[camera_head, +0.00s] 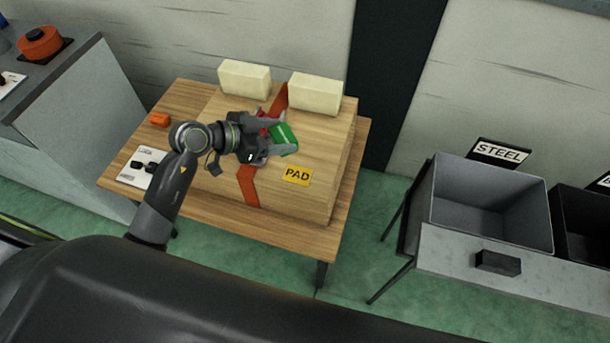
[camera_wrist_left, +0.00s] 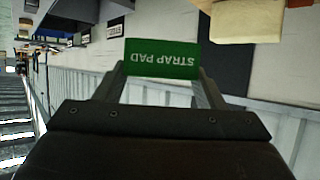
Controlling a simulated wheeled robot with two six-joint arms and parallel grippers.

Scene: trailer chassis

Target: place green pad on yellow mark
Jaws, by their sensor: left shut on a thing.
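The green pad (camera_head: 284,139) is held between the fingers of my left gripper (camera_head: 275,137), above the wooden crate (camera_head: 318,152). In the left wrist view the green pad (camera_wrist_left: 162,59) shows the words STRAP PAD upside down between the fingertips of my left gripper (camera_wrist_left: 163,75). The yellow mark (camera_head: 297,176), lettered PAD, lies on the crate top, just in front and to the right of the held pad. It is uncovered. My right gripper does not show in either view.
A red-orange strap (camera_head: 247,186) crosses the crate. Two cream blocks (camera_head: 244,78) stand at its back edge. A small orange object (camera_head: 159,119) and a card (camera_head: 140,168) lie on the wooden table (camera_head: 270,229). A grey bin (camera_head: 490,205) stands at right.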

